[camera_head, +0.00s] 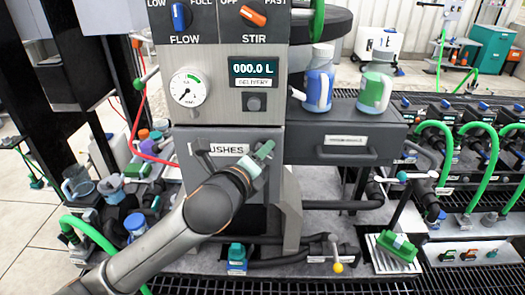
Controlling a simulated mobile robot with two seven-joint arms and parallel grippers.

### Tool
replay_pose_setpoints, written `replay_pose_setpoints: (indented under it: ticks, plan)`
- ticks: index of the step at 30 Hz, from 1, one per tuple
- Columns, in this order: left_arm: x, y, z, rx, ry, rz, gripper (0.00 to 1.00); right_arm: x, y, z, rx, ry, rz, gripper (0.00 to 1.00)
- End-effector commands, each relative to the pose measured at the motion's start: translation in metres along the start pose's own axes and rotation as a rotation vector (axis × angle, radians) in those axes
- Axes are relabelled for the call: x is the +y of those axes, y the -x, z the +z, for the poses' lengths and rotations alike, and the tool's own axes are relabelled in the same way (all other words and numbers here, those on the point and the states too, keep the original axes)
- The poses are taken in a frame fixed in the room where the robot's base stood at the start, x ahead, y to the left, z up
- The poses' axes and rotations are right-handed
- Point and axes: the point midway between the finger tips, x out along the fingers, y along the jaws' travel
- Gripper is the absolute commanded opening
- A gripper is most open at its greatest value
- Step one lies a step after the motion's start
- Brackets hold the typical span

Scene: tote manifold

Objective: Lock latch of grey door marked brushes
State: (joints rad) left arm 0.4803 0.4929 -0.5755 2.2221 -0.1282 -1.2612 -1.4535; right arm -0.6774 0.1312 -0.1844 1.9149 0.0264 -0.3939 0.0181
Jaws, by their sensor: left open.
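The grey door (218,172) is on the front of the grey cabinet, below the gauge. My left gripper (262,152) is open in front of the door's right side, just right of the label. I cannot tell whether it touches anything. No latch shows clearly; the gripper may cover it. My right gripper is not in view.
Above the door are a pressure gauge (188,89), a display (253,67) and two knobs. A dark drawer (345,138) to the right carries a blue bottle (319,80) and a green bottle (375,83).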

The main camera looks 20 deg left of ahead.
Motion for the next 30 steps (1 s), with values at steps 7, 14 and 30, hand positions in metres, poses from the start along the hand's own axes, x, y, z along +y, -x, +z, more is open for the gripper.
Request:
replay_pose_setpoints:
  ticks: [7, 14, 30]
  plan:
    - [-0.0003, 0.0007, -0.0002, -0.001, 0.000, -0.001, 0.49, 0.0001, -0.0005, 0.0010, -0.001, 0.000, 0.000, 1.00]
    - [-0.0001, 0.0005, -0.0003, 0.000, 0.000, 0.000, 0.33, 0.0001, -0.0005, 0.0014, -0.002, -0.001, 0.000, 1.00]
    - [0.0000, 0.0004, -0.0003, 0.000, 0.000, 0.000, 0.00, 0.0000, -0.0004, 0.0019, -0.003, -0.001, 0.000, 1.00]
